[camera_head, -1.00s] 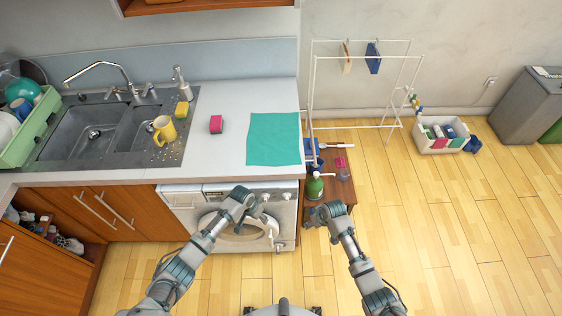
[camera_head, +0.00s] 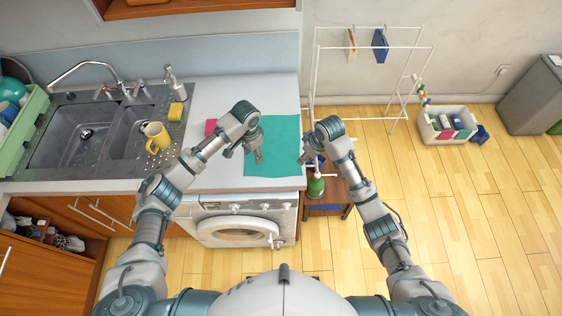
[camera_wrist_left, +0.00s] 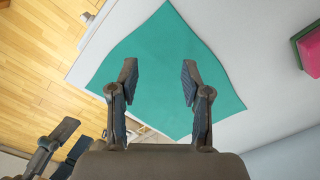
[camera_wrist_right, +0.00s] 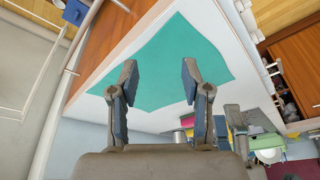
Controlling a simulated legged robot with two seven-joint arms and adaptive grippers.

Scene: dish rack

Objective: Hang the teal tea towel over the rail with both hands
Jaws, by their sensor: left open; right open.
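The teal tea towel (camera_head: 277,150) lies flat on the white countertop near its right end. It also shows in the left wrist view (camera_wrist_left: 160,50) and the right wrist view (camera_wrist_right: 165,60). My left gripper (camera_head: 257,156) is open and empty over the towel's left part; its spread fingers show in the left wrist view (camera_wrist_left: 159,78). My right gripper (camera_head: 306,158) is open and empty at the towel's right edge, its fingers apart in the right wrist view (camera_wrist_right: 158,78). The white rail frame (camera_head: 375,28) stands on the right, behind my right arm.
A pink sponge (camera_head: 211,127) lies left of the towel, partly behind my left arm. A green bottle (camera_head: 315,186) stands on a low wooden table below the counter's right end. A blue cloth (camera_head: 380,44) hangs at the rack's back.

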